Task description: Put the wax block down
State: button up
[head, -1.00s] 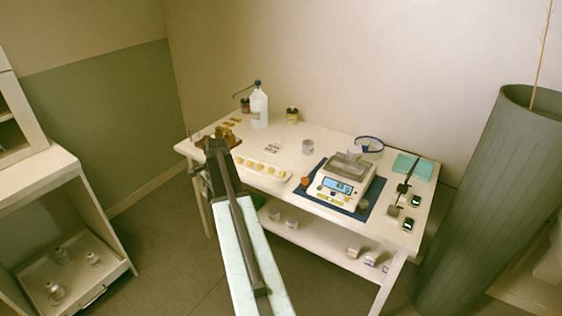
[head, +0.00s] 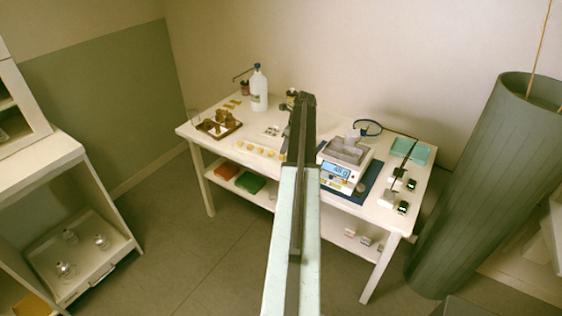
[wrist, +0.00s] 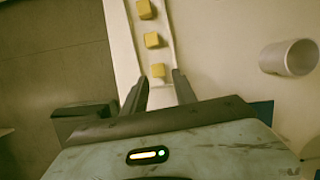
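Yellow wax blocks sit in a row on a narrow white tray (head: 246,152) on the table. In the wrist view, three blocks show on the tray, at the top (wrist: 145,9), in the middle (wrist: 152,40) and nearest my gripper (wrist: 158,70).
The scale (head: 338,170) on a blue mat (head: 376,184) is right of my arm. A brown tray with amber bottles (head: 219,126) and a white bottle (head: 259,90) stand to the left.

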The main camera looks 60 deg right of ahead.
aim_at(282, 156)
jog(key=b+x, duration=0.4)
jog(key=x, duration=0.1)
jog(key=shift+a+f, duration=0.15)
jog(key=shift+r, duration=0.25)
grip_shut()
jog(key=shift+r+p, duration=0.65)
notch_tip(282, 156, up, 3)
jog(key=p, duration=0.3)
jog(key=s+a, duration=0.3)
jog(key=s, duration=0.1)
jog(key=s+a, duration=0.6)
jog(key=s, duration=0.1)
jog(key=shift+s+a+r, duration=0.1)
jog(key=shift+s+r, duration=0.2)
jog(key=shift+s+a+r+p, duration=0.15)
jog(key=shift+s+a+p, duration=0.25)
jog(key=shift+s, duration=0.1)
